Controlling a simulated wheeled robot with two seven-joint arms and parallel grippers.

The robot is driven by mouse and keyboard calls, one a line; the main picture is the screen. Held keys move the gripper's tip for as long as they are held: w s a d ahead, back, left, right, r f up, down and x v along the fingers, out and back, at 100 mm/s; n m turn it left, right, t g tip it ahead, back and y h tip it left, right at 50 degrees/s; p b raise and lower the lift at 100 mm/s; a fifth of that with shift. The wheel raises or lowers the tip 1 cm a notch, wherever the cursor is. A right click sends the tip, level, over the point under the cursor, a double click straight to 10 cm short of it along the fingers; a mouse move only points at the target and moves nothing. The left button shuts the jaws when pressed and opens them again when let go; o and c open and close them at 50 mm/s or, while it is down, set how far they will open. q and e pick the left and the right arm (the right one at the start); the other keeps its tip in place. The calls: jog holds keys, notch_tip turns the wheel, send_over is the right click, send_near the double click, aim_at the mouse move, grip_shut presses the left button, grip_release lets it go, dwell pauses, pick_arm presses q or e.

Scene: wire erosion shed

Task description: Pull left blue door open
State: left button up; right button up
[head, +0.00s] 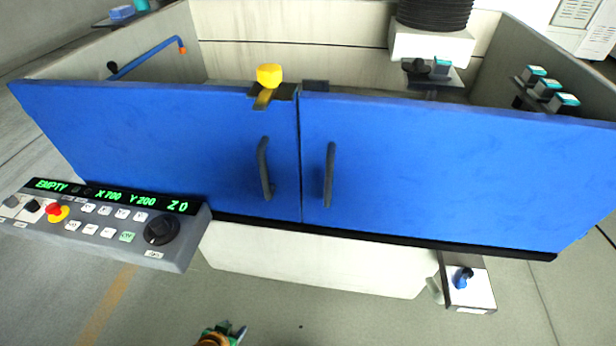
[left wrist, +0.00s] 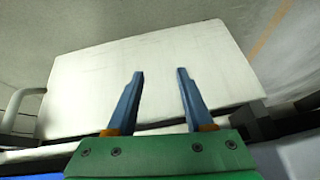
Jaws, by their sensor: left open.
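The left blue door (head: 160,140) stands shut against the right blue door (head: 450,165), with a thin seam between them. Its dark upright handle (head: 264,170) is near that seam, and nothing grips it. A yellow knob (head: 268,76) on a dark bracket sits at the door's top edge by the seam. My left gripper (head: 228,329) is at the bottom of the head view, below and apart from the handle. In the left wrist view its blue fingers (left wrist: 160,76) are spread with nothing between them. My right gripper is not in view.
A control panel (head: 110,222) with green readouts juts out before the left door's lower part. The right door has its own handle (head: 329,175). A white box with a blue knob (head: 464,280) stands low at right. The white machine base (head: 310,262) is below the doors; floor before it is clear.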

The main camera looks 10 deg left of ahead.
pick_arm(q)
jog(key=w+a+r+t+b, duration=0.1)
jog(key=w+r+t+b, duration=0.15)
jog(key=w+r, duration=0.45)
jog(key=m+t+h+b, duration=0.1)
jog(key=t+h+b, duration=0.35)
jog(key=t, duration=0.45)
send_near(261, 172)
jog(key=a+x, duration=0.1)
jog(key=x, duration=0.3)
jog(key=shift+w+d+r+p, duration=0.35)
jog(key=shift+w+d+p, duration=0.1)
jog(key=shift+w+d, duration=0.35)
jog(key=x, duration=0.4)
jog(key=shift+w+f+p, duration=0.2)
jog(key=shift+w+p, duration=0.05)
jog(key=shift+p, duration=0.05)
jog(key=shift+w+d, duration=0.1)
jog(key=shift+w, duration=0.25)
